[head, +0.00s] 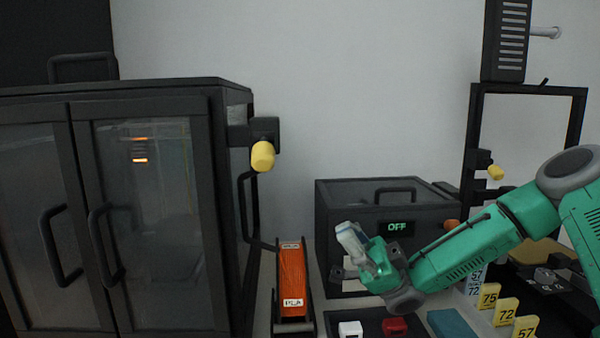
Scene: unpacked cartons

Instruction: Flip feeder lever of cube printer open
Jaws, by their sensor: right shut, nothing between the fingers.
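The cube printer (160,93) is a large black enclosure with two glass doors, at the left. On its right side wall sits a black feeder block with a yellow lever (263,156), which points down and toward me. My right gripper (346,235) is shut and empty. It is below and to the right of the yellow lever, apart from it, in front of a black box. The green right arm comes in from the right edge. My left gripper is not in view.
An orange PLA spool (292,270) stands beside the cube printer. The black box (340,200) shows "OFF". A dark tray (372,318) holds a white and a red block. An open-frame printer (528,90) with another yellow lever (495,172) and yellow number tags (507,312) are at the right.

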